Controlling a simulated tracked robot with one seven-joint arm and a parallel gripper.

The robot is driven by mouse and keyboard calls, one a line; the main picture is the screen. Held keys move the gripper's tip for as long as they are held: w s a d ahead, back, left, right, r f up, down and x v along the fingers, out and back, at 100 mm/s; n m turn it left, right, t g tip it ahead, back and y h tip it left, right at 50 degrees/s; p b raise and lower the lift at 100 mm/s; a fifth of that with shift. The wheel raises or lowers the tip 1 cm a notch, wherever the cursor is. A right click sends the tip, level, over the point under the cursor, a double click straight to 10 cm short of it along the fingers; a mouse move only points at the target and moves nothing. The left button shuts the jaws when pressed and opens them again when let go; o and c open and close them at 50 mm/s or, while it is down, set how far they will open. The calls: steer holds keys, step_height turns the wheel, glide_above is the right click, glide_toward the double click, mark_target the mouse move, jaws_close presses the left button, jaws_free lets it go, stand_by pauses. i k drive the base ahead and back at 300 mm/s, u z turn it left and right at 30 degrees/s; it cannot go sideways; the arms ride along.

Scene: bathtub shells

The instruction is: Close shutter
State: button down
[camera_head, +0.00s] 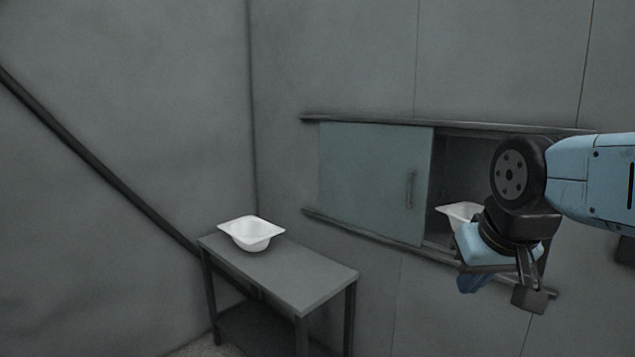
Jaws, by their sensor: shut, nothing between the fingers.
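The shutter is a flat grey-green sliding panel (365,180) between two dark horizontal rails on the wall. It covers the left part of the rail span. Its upright dark handle (410,188) is near its right edge. Right of the panel is a dark open recess (465,165) with a white tub shell (458,212) inside, partly hidden by my arm. My gripper (530,298) is shut and empty, pointing down in front of the recess's lower right side, to the right of the handle and apart from it. My wrist hides the recess's right part.
A grey metal table (310,280) stands left of the shutter, below it, with another white tub shell (252,232) on top. The upper rail (370,120) and lower rail (365,228) stick out from the wall. A dark pipe (100,165) slopes along the left wall.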

mark_target(374, 177)
steer(key=u, duration=0.4)
steer(key=i, duration=0.4)
steer(key=u, duration=0.5)
steer(key=i, duration=1.55)
steer(key=z, duration=0.85)
steer(key=k, duration=0.9)
steer(key=z, duration=0.15)
steer(key=i, duration=0.9)
steer(key=u, duration=0.1)
